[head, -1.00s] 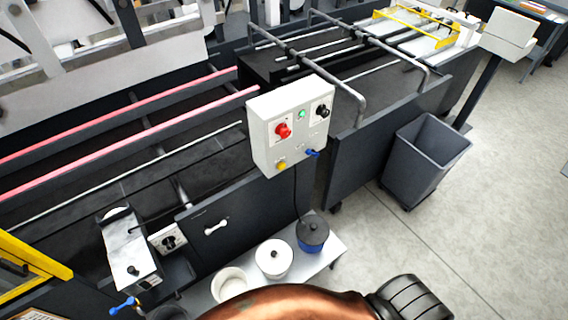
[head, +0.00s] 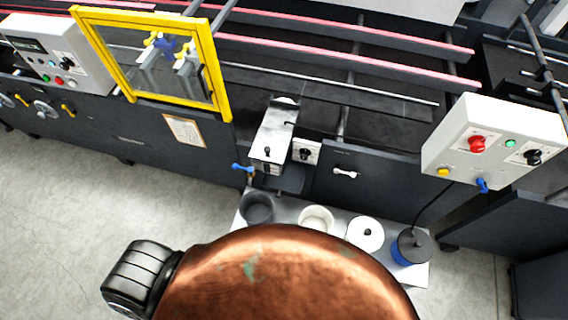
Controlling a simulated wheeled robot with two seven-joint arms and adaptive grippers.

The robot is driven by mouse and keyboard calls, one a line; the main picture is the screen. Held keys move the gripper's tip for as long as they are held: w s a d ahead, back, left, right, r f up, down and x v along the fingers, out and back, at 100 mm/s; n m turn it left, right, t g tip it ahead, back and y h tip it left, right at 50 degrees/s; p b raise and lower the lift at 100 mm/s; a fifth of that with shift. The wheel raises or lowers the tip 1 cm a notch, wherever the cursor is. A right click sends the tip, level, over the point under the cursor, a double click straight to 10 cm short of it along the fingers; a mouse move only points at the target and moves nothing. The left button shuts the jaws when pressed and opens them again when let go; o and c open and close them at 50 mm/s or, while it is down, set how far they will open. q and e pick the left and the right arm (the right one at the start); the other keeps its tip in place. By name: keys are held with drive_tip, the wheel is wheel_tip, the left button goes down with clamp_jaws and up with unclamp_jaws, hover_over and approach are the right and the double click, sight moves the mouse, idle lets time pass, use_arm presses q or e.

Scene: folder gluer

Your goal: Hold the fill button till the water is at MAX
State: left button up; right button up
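No fill button or MAX mark can be read from here. A grey control box (head: 492,142) on the right carries a red knob (head: 476,143), a green button (head: 510,144), a black knob (head: 533,157), a yellow button (head: 443,171) and a blue lever (head: 482,185). At the left, another panel (head: 75,58) has several small buttons, with labels too small to read. A silver unit (head: 272,135) with a blue-handled tap stands in the middle. No water level shows. Neither of my grippers is in view.
A low shelf (head: 413,272) holds a dark pot (head: 257,208), a white pot (head: 316,219), a white lidded pot (head: 365,234) and a blue pot with a dark lid (head: 412,246). A yellow-framed guard (head: 222,70) stands upright on the machine. Floor (head: 60,220) is clear at left.

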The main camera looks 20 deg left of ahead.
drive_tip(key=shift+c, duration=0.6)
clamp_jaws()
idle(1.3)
